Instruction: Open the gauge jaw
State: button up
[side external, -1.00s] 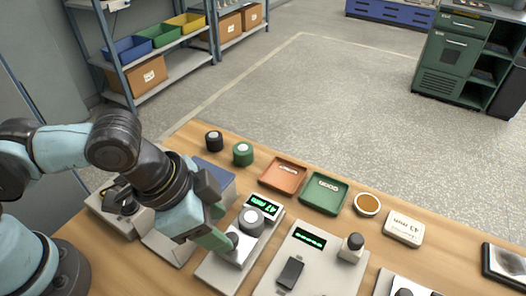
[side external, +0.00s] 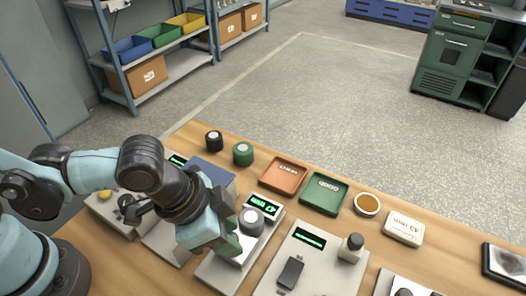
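A pale bench device (side external: 213,273) with a green-lit display (side external: 263,204) and a round grey-topped knob or bobbin (side external: 251,218) stands on the wooden bench. It appears to be the gauge; its jaw is not clearly visible. My gripper (side external: 232,248) is low over this device, close to the left of the round part. The fingers are largely hidden behind the wrist, so their opening and any contact cannot be seen.
A second device (side external: 325,267) with a display, dark block (side external: 291,271) and black-topped post (side external: 351,247) stands to the right. More devices stand left.

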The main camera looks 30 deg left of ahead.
grip_shut()
jog(key=shift+s, duration=1.4)
jog(key=shift+o, duration=1.7)
grip_release()
jog(key=shift+r, duration=0.1)
jog(key=v, duration=1.2)
jog(key=shift+w, duration=0.1)
